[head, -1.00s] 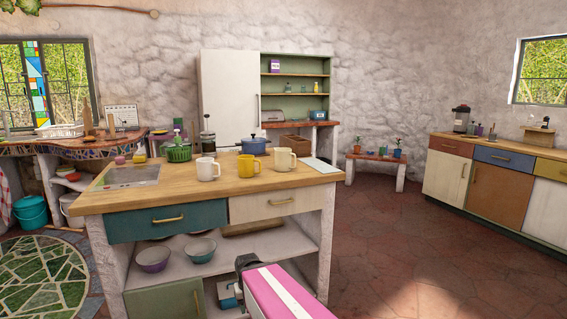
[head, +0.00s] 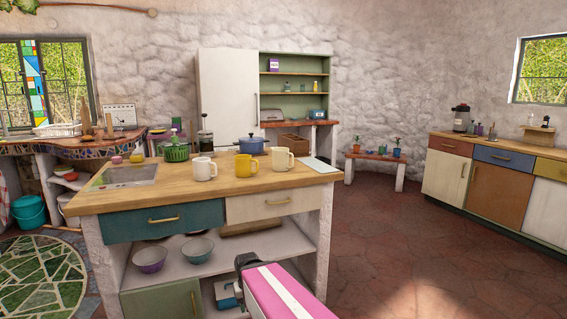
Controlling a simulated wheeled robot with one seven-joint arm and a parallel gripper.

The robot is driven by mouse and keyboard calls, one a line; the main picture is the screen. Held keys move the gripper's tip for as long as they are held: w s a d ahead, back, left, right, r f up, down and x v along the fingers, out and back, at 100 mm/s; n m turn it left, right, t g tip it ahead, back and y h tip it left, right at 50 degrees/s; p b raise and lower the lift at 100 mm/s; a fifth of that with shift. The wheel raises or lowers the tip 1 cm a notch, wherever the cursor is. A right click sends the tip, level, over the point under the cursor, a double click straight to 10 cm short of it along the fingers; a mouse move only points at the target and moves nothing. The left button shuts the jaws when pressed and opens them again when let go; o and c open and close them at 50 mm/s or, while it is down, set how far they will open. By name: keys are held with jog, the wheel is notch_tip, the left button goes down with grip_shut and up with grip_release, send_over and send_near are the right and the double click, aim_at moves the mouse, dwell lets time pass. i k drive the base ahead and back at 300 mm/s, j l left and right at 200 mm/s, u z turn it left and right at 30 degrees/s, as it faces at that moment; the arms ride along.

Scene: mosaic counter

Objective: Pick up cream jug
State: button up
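A cream-coloured, handled vessel (head: 282,159) stands upright on the wooden island top, at the right of a row of three. It is the likeliest cream jug, but at this size I cannot tell whether it has a spout. A yellow mug (head: 247,168) is to its left, and a white mug (head: 203,169) is further left. Nothing holds any of them. My pink and white arm shows at the bottom centre, in front of the island and below its top. I cannot make out gripper fingers in the head view.
The island top (head: 120,197) has bare wood along its front. Behind the mugs are a blue pot (head: 250,146), a French press (head: 206,142) and a green basket (head: 176,153). A white board (head: 316,164) lies at the right end. Red floor is clear to the right.

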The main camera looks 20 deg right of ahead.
aim_at(280, 155)
jog(key=i+l, duration=0.1)
jog(key=l, duration=0.3)
jog(key=i+l, duration=0.1)
jog(key=l, duration=0.3)
jog(key=i+l, duration=0.15)
jog(key=l, duration=0.25)
jog(key=i+l, duration=0.1)
jog(key=l, duration=0.3)
jog(key=i+l, duration=0.1)
jog(key=l, duration=0.3)
